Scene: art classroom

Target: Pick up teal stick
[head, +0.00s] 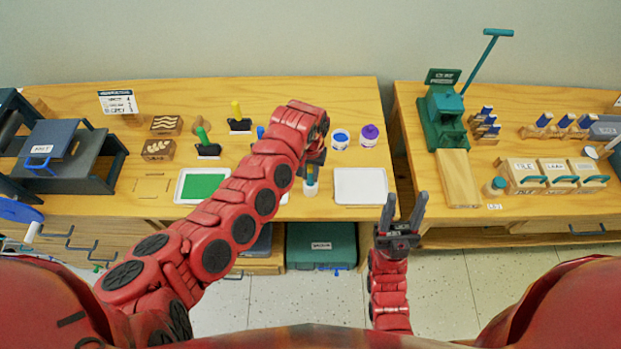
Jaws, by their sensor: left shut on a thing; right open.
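My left gripper (313,164) is at the end of the red arm reaching over the left table.
A blue-topped jar (340,139) and purple-topped jar (369,135) stand behind. A green press (443,118) with a long teal lever (480,60) stands on the right table.

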